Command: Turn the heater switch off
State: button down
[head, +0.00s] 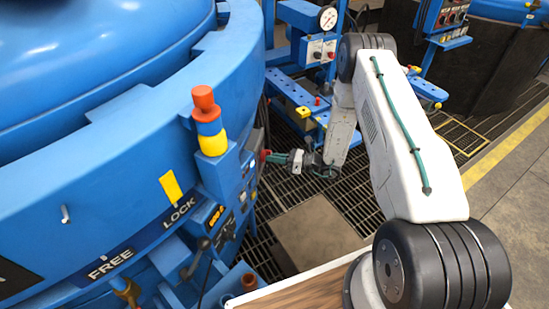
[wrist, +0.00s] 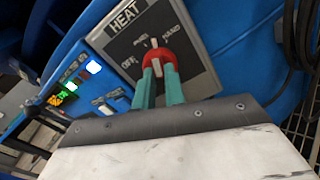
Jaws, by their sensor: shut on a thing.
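The heater switch is a red rotary knob (wrist: 158,58) with a pale pointer bar, on a grey panel marked HEAT (wrist: 190,50) in the wrist view. Labels around it read OFF at the left, a small unclear word at the top and HAND at the right. The pointer stands roughly upright in the picture, close to the middle label. My gripper (wrist: 158,75) has its two green fingers closed on the knob's bar, one on each side. In the head view my gripper (head: 267,156) reaches the side of the blue furnace's control box, and the knob is mostly hidden there.
The blue furnace (head: 130,150) fills the left, with a red, yellow and blue beacon (head: 210,140) and a FREE/LOCK plate (head: 140,240). A lit display panel (wrist: 75,85) is beside the switch. Blue stands with a gauge (head: 327,19) are behind my arm. Grating covers the floor.

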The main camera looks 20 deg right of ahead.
jog(key=n, duration=1.4)
dwell(0.5)
jog(key=c, duration=1.5)
grip_release()
jog(key=shift+o, duration=0.2)
jog(key=shift+d, duration=0.1)
jog(key=v, duration=0.7)
jog(key=shift+s+d, duration=0.25)
jog(key=shift+d, duration=0.05)
